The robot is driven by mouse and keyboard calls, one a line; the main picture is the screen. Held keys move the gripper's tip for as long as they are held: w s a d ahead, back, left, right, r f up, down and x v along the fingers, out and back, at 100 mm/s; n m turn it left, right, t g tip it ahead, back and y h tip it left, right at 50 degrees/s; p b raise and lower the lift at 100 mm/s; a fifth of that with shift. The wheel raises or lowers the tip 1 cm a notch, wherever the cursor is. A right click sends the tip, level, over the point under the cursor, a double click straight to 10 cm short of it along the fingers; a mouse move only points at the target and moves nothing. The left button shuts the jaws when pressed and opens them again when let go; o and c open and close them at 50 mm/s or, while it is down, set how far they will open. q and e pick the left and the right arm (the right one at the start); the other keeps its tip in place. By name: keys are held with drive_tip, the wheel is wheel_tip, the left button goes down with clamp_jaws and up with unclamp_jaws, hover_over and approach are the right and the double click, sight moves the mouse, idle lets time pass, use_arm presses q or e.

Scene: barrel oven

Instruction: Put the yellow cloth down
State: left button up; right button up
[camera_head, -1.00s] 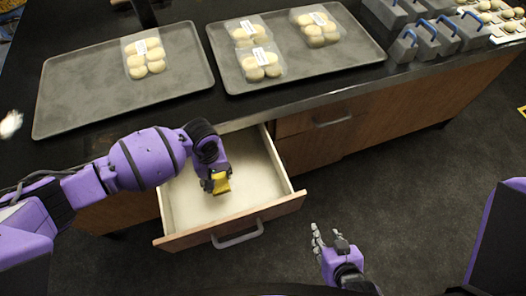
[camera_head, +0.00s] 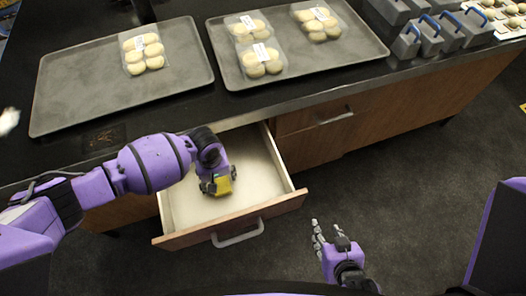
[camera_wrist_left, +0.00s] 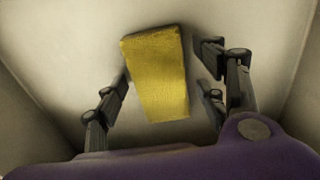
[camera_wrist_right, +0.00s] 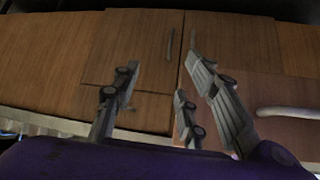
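The yellow cloth (camera_head: 223,186) is a small folded block inside the open drawer (camera_head: 180,207), below my left gripper. In the left wrist view the cloth (camera_wrist_left: 157,75) lies between the spread fingers, with gaps on both sides at the fingertips. My left gripper (camera_wrist_left: 170,88) is open around it; in the head view the gripper (camera_head: 219,184) is low inside the drawer. Whether the cloth rests fully on the drawer floor is hard to tell. My right gripper (camera_head: 330,238) is open and empty, in front of the cabinet to the right of the drawer.
The counter above holds a grey tray (camera_head: 95,100) with one pack of buns and another tray (camera_head: 350,62) with several packs. Grey blocks with blue handles (camera_head: 407,42) stand at the far right.

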sight(219, 180)
use_arm(q)
drive_tip(key=shift+r, duration=0.2)
wheel_tip(219, 180, up, 12)
drive_tip(key=p, duration=0.2)
idle(0.3)
idle(0.5)
